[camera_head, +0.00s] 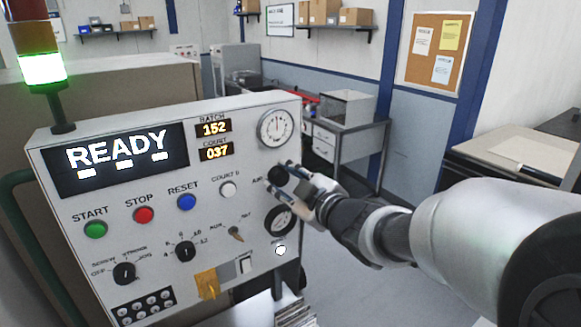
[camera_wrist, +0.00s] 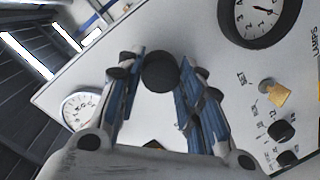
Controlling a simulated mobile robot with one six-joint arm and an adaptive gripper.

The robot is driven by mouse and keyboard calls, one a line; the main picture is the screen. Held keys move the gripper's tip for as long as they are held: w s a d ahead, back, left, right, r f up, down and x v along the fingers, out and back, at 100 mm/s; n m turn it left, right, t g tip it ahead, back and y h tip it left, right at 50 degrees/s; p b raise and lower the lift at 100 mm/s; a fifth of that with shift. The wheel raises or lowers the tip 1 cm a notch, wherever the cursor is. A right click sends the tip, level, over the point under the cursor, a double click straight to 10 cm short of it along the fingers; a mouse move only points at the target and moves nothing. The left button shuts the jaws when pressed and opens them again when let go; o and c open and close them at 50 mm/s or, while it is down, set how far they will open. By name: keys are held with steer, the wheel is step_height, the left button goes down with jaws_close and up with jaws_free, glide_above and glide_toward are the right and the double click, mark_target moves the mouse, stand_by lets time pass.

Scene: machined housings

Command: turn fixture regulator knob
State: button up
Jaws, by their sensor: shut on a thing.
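The regulator knob (camera_head: 277,174) is a small black round knob on the right part of the grey control panel (camera_head: 150,218). A label starting "AIR" is partly visible beside it. In the wrist view the knob (camera_wrist: 160,72) sits between the blue-padded fingers. My gripper (camera_head: 281,176) reaches in from the right and is shut on the knob, one finger on each side. In the wrist view my gripper (camera_wrist: 160,66) has its fingertips at the knob's sides. The knob's turn angle cannot be told, as no mark shows on it.
A white dial gauge (camera_head: 276,128) is above the knob, and a black-rimmed gauge (camera_head: 281,220) is close below my gripper. The panel also has START, STOP and RESET buttons, selector knobs and a yellow padlock-like piece (camera_head: 207,283). A green-lit stack light (camera_head: 43,69) stands at the upper left.

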steer(key=shift+m, duration=0.3)
steer(key=o, duration=1.1)
steer(key=v, duration=1.2)
steer(key=shift+d, duration=0.1)
